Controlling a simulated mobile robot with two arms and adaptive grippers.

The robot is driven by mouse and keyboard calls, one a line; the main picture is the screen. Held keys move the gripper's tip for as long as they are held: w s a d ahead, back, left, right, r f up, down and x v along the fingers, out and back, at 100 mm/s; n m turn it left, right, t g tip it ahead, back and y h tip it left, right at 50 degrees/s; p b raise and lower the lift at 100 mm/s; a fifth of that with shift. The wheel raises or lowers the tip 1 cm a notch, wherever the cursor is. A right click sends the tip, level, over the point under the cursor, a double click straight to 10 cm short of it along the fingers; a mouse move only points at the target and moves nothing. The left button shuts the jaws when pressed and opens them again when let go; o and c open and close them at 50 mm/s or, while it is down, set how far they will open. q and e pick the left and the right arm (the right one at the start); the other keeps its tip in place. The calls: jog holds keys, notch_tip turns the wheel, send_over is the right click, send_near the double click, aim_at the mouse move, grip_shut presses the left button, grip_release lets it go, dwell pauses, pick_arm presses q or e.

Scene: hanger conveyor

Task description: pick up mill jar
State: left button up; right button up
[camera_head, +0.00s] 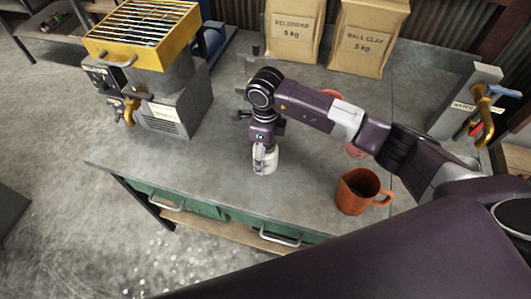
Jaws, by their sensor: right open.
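A small whitish jar (269,168), which looks like the mill jar, stands on the grey workbench (215,180) near its front edge. My right gripper (262,151) points down over it, with its fingers at the jar's upper part. The gripper is open. The fingers and wrist hide much of the jar, and I cannot tell whether they touch it. My left gripper is not in view.
An orange mug (352,197) stands right of the jar. Feldspar (295,27) and ball clay (366,42) bags stand at the back. A yellow-topped machine (178,100) is at left, a tap post (466,100) at right. Reddish items are partly hidden behind my arm.

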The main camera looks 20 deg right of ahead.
jog(key=shift+c, duration=0.5)
jog(key=c, duration=1.8)
jog(key=shift+r, duration=0.1)
jog(key=shift+r, duration=0.1)
